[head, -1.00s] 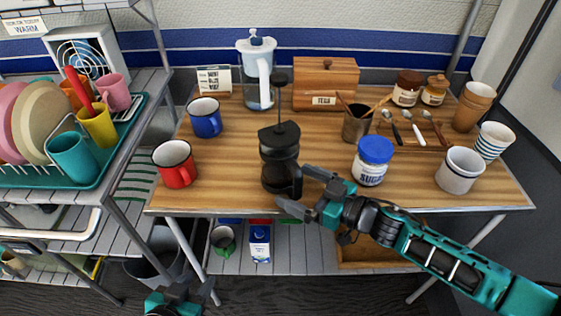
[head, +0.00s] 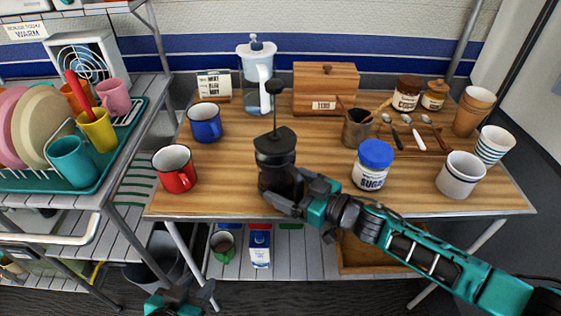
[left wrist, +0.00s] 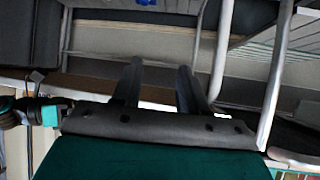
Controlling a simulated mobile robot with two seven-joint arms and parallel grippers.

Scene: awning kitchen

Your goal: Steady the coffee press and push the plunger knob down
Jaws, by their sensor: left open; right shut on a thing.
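The black coffee press (head: 275,147) stands upright near the front middle of the wooden table. Its plunger rod stands raised above the lid, with the plunger knob (head: 274,87) at the top. My right gripper (head: 284,190) is shut on the lower part of the press from the right and hides part of its handle side. My left gripper (head: 182,294) is low in front of the table, well below the tabletop and away from the press. In the left wrist view my left gripper (left wrist: 158,85) shows two fingers apart with nothing between them.
A red mug (head: 174,171) and blue mug (head: 204,122) stand left of the press. A sugar jar (head: 371,165) stands to its right. A water filter jug (head: 255,75) and wooden tea box (head: 325,88) stand behind. The tabletop just left of the press is clear.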

